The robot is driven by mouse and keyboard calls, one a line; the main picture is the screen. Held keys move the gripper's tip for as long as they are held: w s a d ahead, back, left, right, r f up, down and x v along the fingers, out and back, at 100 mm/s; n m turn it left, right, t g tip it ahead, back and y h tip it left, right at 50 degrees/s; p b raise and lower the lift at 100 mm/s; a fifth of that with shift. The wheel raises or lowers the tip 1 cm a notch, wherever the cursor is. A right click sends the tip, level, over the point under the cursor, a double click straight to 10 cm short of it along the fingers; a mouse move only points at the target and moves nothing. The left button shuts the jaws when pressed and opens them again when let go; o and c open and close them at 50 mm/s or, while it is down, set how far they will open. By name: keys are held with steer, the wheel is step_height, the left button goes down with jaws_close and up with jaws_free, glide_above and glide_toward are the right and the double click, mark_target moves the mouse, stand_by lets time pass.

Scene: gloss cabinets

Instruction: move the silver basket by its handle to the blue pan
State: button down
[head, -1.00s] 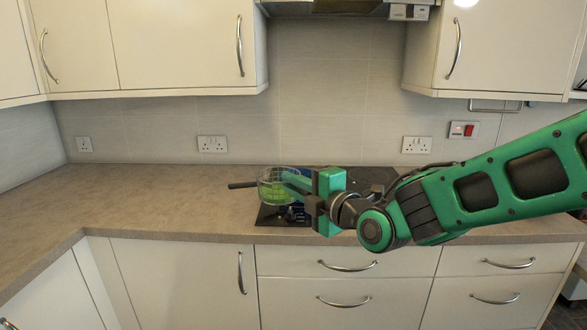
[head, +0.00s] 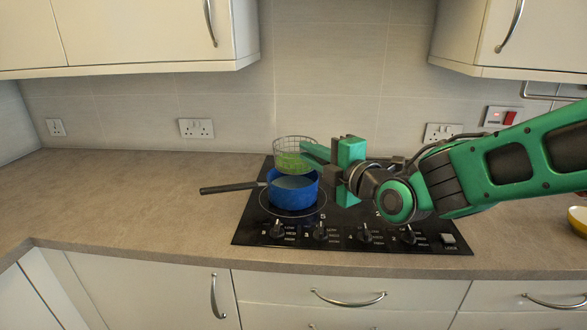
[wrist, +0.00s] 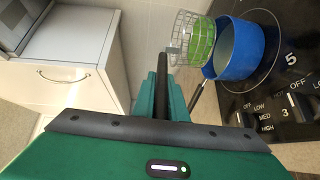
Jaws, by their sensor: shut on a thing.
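A dark bar, which looks like that handle, runs out from between the fingers (wrist: 161,95) in the wrist view. The gap between basket and pan is hard to judge.
The black hob (head: 345,238) has several knobs along its front edge. The worktop (head: 130,190) to the left is clear. A yellow bowl (head: 578,218) stands at the far right. Wall cabinets (head: 130,30) hang above, and the tiled wall is behind.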

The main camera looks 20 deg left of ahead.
steer(key=shift+s+a, duration=0.1)
steer(key=shift+a, duration=0.15)
step_height(320, 180, down, 10)
stand_by(0.7)
steer(key=c, duration=1.8)
jaws_free()
steer(key=shift+f, duration=0.1)
